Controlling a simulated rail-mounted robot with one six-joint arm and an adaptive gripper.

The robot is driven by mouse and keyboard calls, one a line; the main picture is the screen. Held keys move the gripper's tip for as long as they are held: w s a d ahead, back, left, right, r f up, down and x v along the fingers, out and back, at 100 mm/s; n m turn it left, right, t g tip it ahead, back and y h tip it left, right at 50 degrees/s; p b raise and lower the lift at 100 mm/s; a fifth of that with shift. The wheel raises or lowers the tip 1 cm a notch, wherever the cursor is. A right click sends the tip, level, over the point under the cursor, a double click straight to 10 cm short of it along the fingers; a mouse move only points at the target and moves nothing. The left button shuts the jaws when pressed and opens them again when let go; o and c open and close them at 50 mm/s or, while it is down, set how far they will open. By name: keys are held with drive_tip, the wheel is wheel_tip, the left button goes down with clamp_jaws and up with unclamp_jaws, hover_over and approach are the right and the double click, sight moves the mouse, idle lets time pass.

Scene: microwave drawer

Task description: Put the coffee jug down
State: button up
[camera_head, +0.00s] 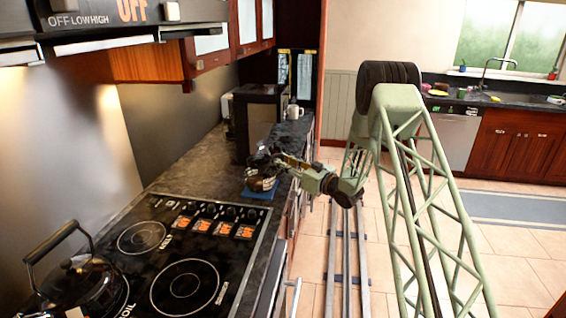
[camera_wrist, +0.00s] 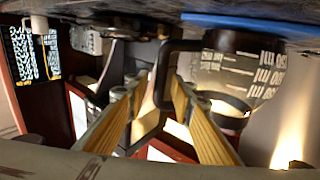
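The coffee jug (camera_head: 262,180) is at the blue mat (camera_head: 258,194) on the dark counter just beyond the stove. In the wrist view, which is upside down, the glass jug (camera_wrist: 236,72) shows white markings and a dark handle (camera_wrist: 164,75). The blue mat (camera_wrist: 250,21) lies close to the jug's base; I cannot tell whether they touch. My gripper (camera_wrist: 161,84) reaches in from the right side of the counter, shown in the head view (camera_head: 280,162). Its yellowish fingers are apart on either side of the handle, with gaps visible.
A black coffee machine (camera_head: 257,120) stands behind the jug, with a white mug (camera_head: 294,111) beyond it. The stove (camera_head: 185,265) with a black kettle (camera_head: 82,283) is in the foreground. Open floor with rails (camera_head: 347,260) lies right of the counter.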

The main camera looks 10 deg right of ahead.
drive_tip(key=shift+r, duration=0.15)
drive_tip(key=v, duration=1.2)
drive_tip(key=shift+p, duration=0.4)
idle(0.4)
